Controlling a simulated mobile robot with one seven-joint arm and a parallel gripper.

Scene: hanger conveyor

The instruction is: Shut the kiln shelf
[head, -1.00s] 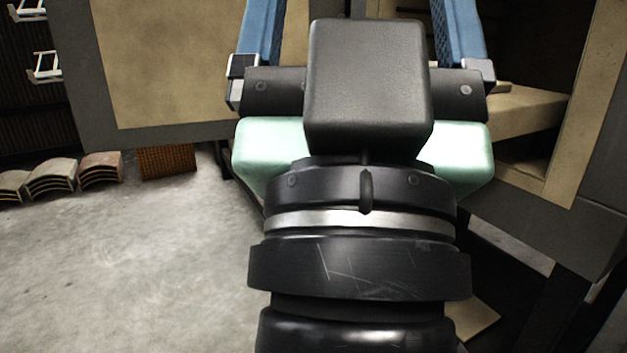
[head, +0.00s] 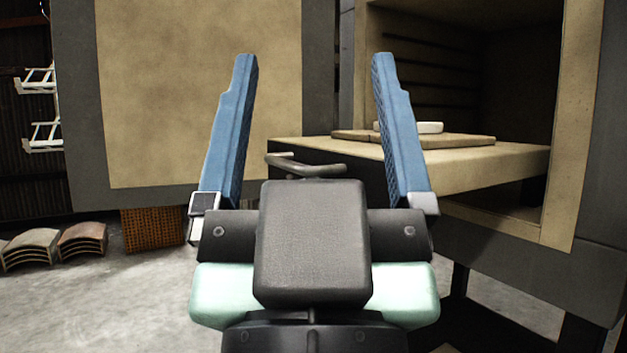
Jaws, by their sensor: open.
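The kiln shelf (head: 490,165) is a tan slab pulled out of the kiln (head: 590,150) on the right. Its dark front face (head: 335,150) points left toward my gripper. A dark bar handle (head: 306,166) shows at that front, just beyond my gripper's body. My gripper (head: 312,65) is open and empty, its two blue fingers wide apart. The handle shows between the fingers' lower parts; I cannot tell how far beyond them it is. The right finger covers part of the shelf.
On the shelf lie a flat tan board (head: 455,139) and a white round piece (head: 425,127). The open kiln door (head: 175,100) stands at left. Curved tiles (head: 55,245) and a brown woven-looking block (head: 152,228) sit on the floor. White hangers (head: 42,135) hang far left. Floor at lower left is clear.

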